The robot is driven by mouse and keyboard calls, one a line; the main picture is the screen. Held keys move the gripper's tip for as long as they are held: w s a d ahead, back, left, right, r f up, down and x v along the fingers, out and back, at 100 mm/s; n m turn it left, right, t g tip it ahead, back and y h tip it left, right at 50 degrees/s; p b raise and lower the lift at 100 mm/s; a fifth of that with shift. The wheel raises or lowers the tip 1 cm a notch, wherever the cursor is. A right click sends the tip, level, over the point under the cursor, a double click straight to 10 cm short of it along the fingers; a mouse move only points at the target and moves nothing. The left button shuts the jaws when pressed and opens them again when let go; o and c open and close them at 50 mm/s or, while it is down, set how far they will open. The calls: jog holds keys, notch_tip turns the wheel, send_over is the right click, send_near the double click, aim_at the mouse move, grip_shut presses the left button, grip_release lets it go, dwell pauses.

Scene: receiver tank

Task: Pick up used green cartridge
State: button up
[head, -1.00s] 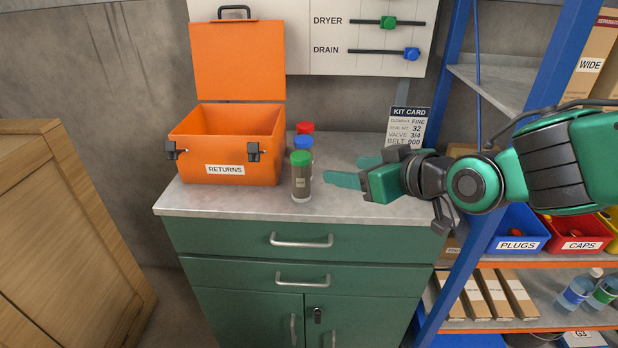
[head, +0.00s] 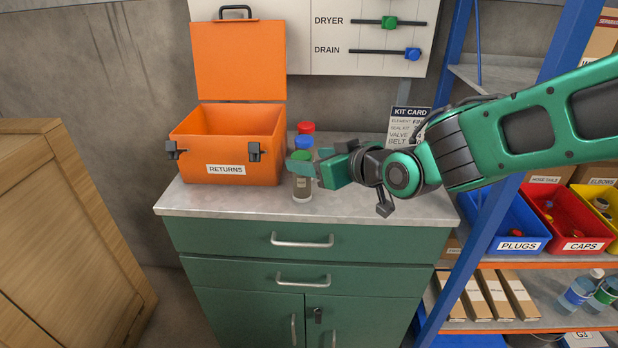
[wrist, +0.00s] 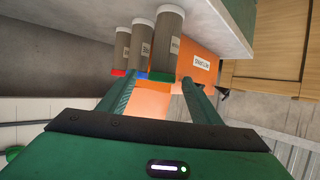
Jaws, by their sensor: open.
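The green-capped used cartridge (head: 303,189) stands upright on the counter, a grey-brown cylinder at the front of a row with a blue-capped cartridge (head: 304,142) and a red-capped one (head: 306,127). My gripper (head: 302,164) is open at the height of the green cap and partly hides it in the head view. In the wrist view, which is upside down, the green-capped cartridge (wrist: 168,45) shows between and just beyond the two open fingertips (wrist: 160,80). The blue- and red-capped cartridges are to its left there. Whether a finger touches the cap I cannot tell.
The open orange RETURNS box (head: 220,150) stands left of the cartridges, its lid up. A kit card (head: 405,125) stands behind my wrist. The counter (head: 240,205) is clear in front. A blue-framed shelf with bins (head: 520,240) is at the right.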

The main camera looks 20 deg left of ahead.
jog(key=shift+x, duration=1.15)
jog(key=shift+c, duration=0.5)
grip_shut()
